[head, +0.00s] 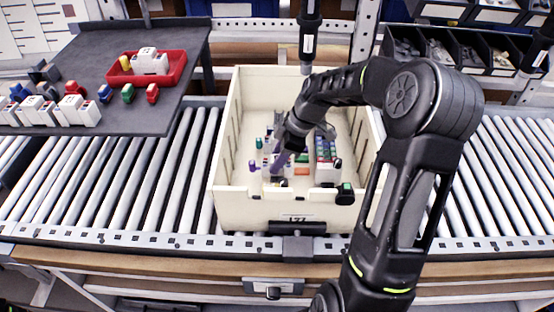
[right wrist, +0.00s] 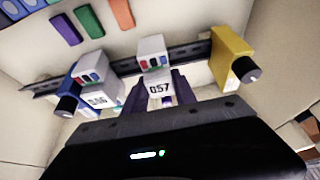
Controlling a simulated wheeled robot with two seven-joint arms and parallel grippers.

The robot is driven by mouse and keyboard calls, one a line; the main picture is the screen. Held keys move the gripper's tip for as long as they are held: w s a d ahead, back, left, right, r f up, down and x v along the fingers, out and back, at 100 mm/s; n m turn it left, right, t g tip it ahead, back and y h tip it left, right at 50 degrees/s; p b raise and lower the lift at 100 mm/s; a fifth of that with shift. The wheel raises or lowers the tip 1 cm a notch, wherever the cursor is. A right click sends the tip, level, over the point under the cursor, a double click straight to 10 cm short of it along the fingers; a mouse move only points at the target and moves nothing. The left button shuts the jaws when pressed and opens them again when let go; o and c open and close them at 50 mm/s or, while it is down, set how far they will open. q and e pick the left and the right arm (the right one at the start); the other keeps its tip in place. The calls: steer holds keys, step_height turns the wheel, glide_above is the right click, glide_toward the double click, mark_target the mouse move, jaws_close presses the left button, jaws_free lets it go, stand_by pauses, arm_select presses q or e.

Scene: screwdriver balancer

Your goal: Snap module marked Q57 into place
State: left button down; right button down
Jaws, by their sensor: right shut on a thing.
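The white module marked Q57 (right wrist: 160,88) shows in the right wrist view, with small coloured squares on its stepped top. My right gripper (right wrist: 157,100) is shut on it, with a purple-grey finger on each side. The module is at the dark metal rail (right wrist: 112,70); I cannot tell whether it is seated on it. In the head view my right gripper (head: 277,162) reaches down into the cream crate (head: 228,150), and the arm hides part of the inside. My left gripper is not in view.
Along the rail, a white and blue module (right wrist: 97,95) stands left of Q57 and a yellow block (right wrist: 228,58) right of it, with gaps between. A dark side table (head: 110,50) holds a red tray (head: 176,75) and several modules. A black tool (head: 309,35) hangs above the crate.

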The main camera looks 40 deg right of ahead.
stand_by(0.3)
steer(key=c, duration=0.9)
jaws_free()
steer(key=v, duration=0.7)
steer(key=shift+d+r+b, duration=0.15)
steer(key=shift+r+b, duration=0.2)
steer(key=shift+b, duration=0.05)
steer(key=shift+r, duration=0.1)
step_height(320, 180, up, 12)
steer(key=p, duration=0.7)
steer(key=shift+s+p, duration=0.1)
steer(key=shift+p, duration=0.3)
